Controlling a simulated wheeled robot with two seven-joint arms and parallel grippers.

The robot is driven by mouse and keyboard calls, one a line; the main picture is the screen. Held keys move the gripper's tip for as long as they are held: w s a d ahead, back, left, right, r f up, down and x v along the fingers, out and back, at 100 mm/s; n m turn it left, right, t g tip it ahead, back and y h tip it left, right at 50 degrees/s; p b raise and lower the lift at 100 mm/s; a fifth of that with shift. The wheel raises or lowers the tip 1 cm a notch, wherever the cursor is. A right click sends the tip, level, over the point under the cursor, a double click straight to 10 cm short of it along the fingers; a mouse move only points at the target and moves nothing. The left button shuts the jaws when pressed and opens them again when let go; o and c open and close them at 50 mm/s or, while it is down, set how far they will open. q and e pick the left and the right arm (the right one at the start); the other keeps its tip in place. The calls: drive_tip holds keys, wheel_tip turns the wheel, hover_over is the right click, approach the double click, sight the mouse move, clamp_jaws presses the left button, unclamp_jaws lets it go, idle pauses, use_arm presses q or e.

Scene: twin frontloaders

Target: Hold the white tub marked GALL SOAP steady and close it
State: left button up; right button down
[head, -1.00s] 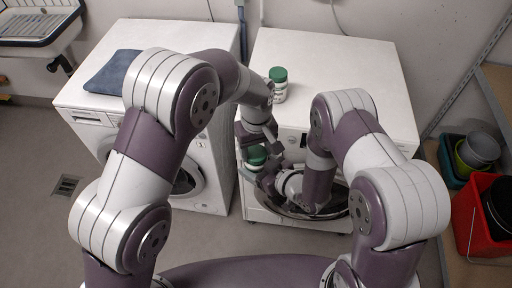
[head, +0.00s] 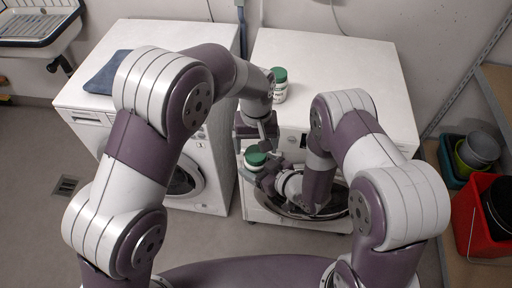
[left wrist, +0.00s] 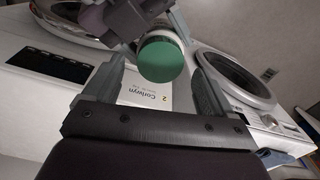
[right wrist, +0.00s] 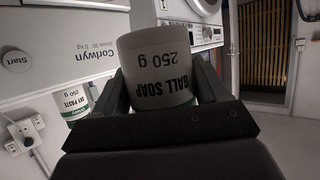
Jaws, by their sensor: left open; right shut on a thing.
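The white GALL SOAP tub (right wrist: 160,72) is between the fingers of my right gripper (right wrist: 163,85), which is shut on it in front of the right machine. Its lettering is upside down in the right wrist view. In the head view, its green lid (head: 255,158) sits on top of the white body. My left gripper (head: 261,138) is open just above the tub. In the left wrist view, the round lid (left wrist: 161,60) shows between the spread fingers, apparently touching neither. I cannot tell how tightly the lid sits.
A second white tub with a green lid (head: 279,76) stands on top of the right machine (head: 335,75). A folded blue cloth (head: 108,75) lies on the left machine (head: 75,97). A red bucket (head: 477,225) and other containers stand at the far right.

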use_arm(q)
wheel_tip(320, 180, up, 2)
drive_tip(key=shift+r, duration=0.2)
drive_tip(key=shift+c, duration=0.3)
drive_tip(key=shift+r+n, duration=0.35)
drive_tip(key=shift+n, duration=0.25)
wheel_tip(320, 180, up, 3)
drive_tip(key=n, duration=0.5)
drive_tip(key=shift+f+n, duration=0.1)
drive_tip(key=shift+n, duration=0.3)
drive_tip(key=shift+f, duration=4.05)
